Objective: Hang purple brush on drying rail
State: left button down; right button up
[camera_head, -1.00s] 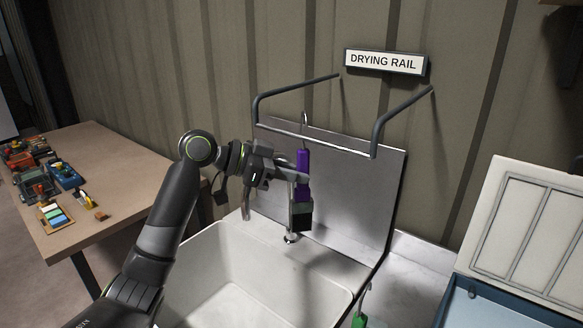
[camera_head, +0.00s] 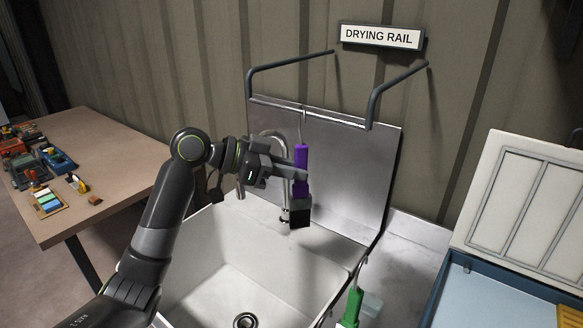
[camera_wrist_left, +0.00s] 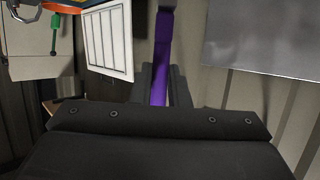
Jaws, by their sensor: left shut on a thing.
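The purple brush (camera_head: 301,160) has a purple handle, dark bristles at the bottom and a thin metal hook at the top. It hangs upright in my left gripper (camera_head: 299,174), which is shut on its handle. Its hook reaches up to the front bar of the drying rail (camera_head: 335,118); I cannot tell whether it is over the bar or bears on it. The purple handle also shows between the fingers in the left wrist view (camera_wrist_left: 161,70). My right gripper is not in view.
A sink (camera_head: 215,255) with a tap (camera_head: 284,160) lies below the rail. A green brush (camera_head: 351,306) with a hook is at its right edge. A blue case (camera_head: 490,300) with a pale lid stands right. A wooden table (camera_head: 115,150) with several small items stands left.

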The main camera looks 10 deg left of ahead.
pick_arm(q)
jog(key=c, duration=1.3)
grip_release()
jog(key=shift+a, duration=0.1)
jog(key=shift+b+v, duration=2.55)
jog(key=shift+v, duration=6.05)
